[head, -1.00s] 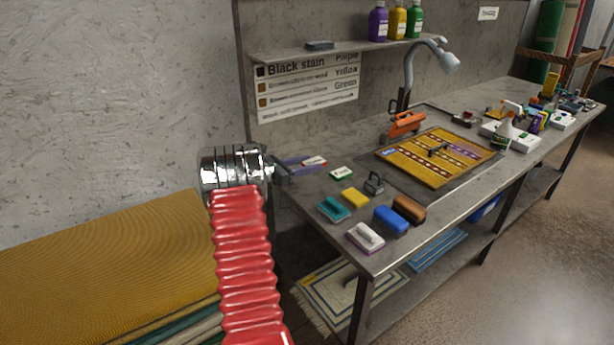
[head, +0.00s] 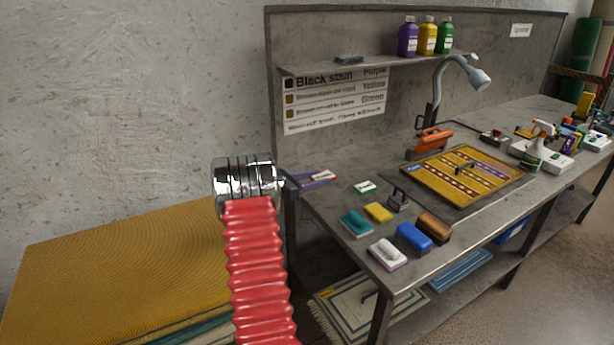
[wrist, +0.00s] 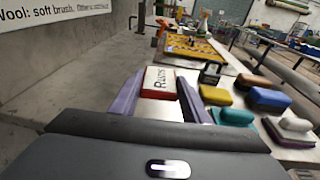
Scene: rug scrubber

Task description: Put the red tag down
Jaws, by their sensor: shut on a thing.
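The red tag (wrist: 160,82) is a small white card with a red edge and dark lettering. My gripper (wrist: 161,93) has purple fingers, one on each side of the tag, and is shut on it. In the head view the tag (head: 323,176) shows small at the tip of my gripper (head: 318,180), over the left back part of the grey workbench (head: 335,215). I cannot tell whether the tag touches the bench top. A green-edged tag (head: 365,187) lies on the bench to the right.
Several brushes and sponges stand on the bench's near left part, among them a teal one (head: 356,224), a yellow sponge (head: 378,211) and a blue one (head: 413,237). A rug stack (head: 110,265) is at left.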

